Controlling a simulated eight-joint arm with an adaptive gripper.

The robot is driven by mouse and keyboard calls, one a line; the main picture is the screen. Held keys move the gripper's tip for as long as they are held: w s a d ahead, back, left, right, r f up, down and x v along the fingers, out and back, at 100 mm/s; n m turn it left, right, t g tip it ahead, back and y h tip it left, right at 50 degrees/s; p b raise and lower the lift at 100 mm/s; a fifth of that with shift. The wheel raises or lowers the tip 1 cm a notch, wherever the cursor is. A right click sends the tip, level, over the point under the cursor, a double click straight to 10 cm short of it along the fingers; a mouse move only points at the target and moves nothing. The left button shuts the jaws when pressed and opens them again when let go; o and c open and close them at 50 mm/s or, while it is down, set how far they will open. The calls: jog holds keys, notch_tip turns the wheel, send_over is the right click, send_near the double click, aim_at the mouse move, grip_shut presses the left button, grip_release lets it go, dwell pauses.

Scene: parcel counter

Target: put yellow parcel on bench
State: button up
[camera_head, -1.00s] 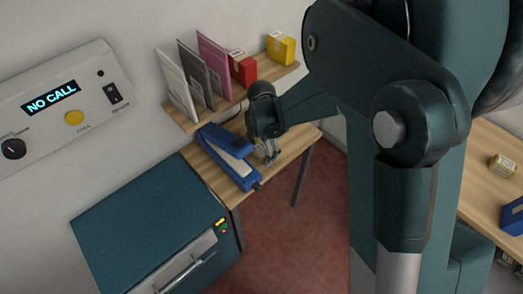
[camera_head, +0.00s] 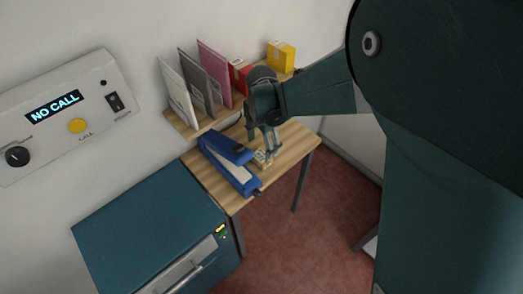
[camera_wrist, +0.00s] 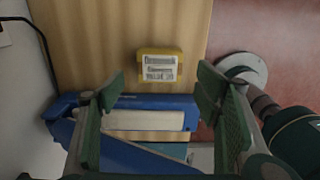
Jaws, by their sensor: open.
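My gripper (camera_wrist: 160,92) is open, with one finger on each side of the parcel's line and a gap to the parcel on both sides. In the head view my gripper (camera_head: 264,148) points down over the bench (camera_head: 294,142), and the parcel (camera_head: 261,159) shows partly behind its fingers. Another yellow parcel (camera_head: 282,54) stands on the raised shelf.
The shelf (camera_head: 182,122) behind holds upright envelopes (camera_head: 195,85) and a red parcel (camera_head: 239,75). A dark teal cabinet (camera_head: 148,232) stands in front at left. Red floor (camera_head: 300,238) lies right of the bench.

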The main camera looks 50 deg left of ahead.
aim_at(263, 156)
jog(key=shift+r, duration=2.1)
jog(key=w+d+r+m+t+y, duration=0.1)
jog(key=w+d+r+m, duration=0.45)
jog(key=d, duration=0.65)
jog(key=w+d+r+m+t, duration=0.1)
jog(key=w+d+r+m, duration=0.4)
jog(key=d, duration=0.6)
jog(key=w+d+r+m+t+y, duration=0.1)
jog(key=w+d+r+m, duration=0.45)
jog(key=d, duration=0.65)
jog(key=s+d+r+m+t, duration=0.1)
jog(key=s+d+m, duration=0.3)
jog(key=d, duration=0.7)
jog(key=s+d+r+m+t+h, duration=0.1)
jog(key=s+d+m, duration=0.3)
jog(key=d+m, duration=0.5)
jog(key=s+d+r+m+t+h, duration=0.1)
jog(key=s+d+m, duration=0.3)
jog(key=d, duration=1)
jog(key=r+m+t, duration=0.1)
jog(key=m, duration=0.2)
jog(key=shift+s+d, duration=0.15)
jog(key=shift+d, duration=0.1)
